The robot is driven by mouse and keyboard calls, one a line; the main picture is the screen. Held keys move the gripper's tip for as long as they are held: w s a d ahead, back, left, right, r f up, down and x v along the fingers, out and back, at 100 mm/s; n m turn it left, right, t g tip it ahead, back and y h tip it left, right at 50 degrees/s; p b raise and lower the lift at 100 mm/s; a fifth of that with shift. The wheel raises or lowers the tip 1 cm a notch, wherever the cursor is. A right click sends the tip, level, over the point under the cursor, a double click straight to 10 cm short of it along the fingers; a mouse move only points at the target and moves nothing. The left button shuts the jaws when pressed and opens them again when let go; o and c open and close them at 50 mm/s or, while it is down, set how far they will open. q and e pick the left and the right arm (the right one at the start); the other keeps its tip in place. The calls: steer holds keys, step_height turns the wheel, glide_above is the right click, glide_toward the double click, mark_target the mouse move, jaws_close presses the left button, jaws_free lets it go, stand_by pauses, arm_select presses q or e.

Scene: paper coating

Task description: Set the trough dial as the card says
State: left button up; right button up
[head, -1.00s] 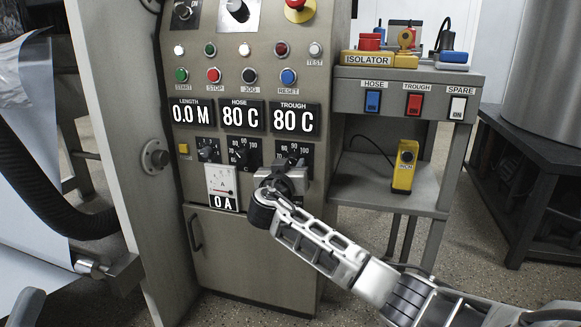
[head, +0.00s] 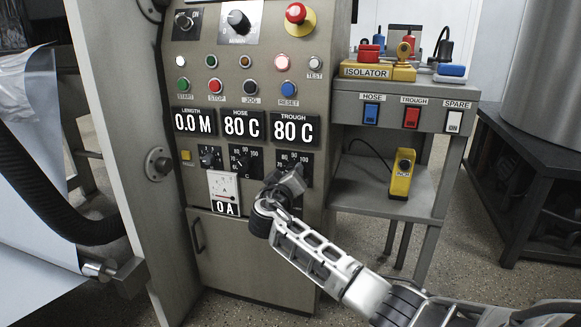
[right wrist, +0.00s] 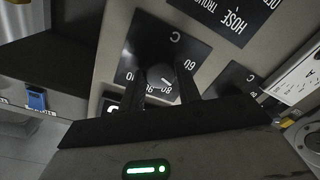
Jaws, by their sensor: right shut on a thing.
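The trough dial (head: 305,160) is a black scale plate with a knob, low on the grey control panel, under the TROUGH display (head: 294,129), which reads 80 C. My right gripper (head: 289,177) covers the lower part of this dial in the head view. In the right wrist view the round dark knob (right wrist: 160,77) with a pale pointer line sits between the fingers of my right gripper (right wrist: 161,90), which is shut on it. Scale numbers 60, 80 and 90 show beside the knob. I cannot make out a card. My left gripper is out of view.
The hose dial (head: 245,161) is close on the left, with an ammeter (head: 223,188) at 0 A below. A shelf unit at right carries HOSE, TROUGH (head: 412,116) and SPARE switches, an isolator (head: 377,71) and a yellow handheld device (head: 402,173).

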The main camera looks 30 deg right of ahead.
steer(key=shift+r+n+p, duration=0.1)
steer(key=shift+n+p, duration=0.55)
steer(key=shift+n, duration=0.25)
steer(key=n+p, duration=0.2)
steer(key=n, duration=0.1)
steer(key=shift+g, duration=0.3)
steer(key=n+p, duration=0.2)
steer(key=n, duration=0.1)
steer(key=shift+n, duration=0.4)
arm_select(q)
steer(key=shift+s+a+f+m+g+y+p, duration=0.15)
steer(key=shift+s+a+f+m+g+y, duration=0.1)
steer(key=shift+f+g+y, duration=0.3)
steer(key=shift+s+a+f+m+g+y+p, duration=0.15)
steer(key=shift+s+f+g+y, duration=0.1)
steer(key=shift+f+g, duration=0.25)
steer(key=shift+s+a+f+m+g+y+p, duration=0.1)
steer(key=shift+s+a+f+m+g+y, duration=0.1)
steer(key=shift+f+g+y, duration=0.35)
arm_select(e)
steer(key=shift+f+n, duration=0.2)
steer(key=shift+n, duration=0.1)
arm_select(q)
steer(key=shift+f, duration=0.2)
arm_select(e)
steer(key=o, duration=1)
steer(key=shift+c, duration=0.2)
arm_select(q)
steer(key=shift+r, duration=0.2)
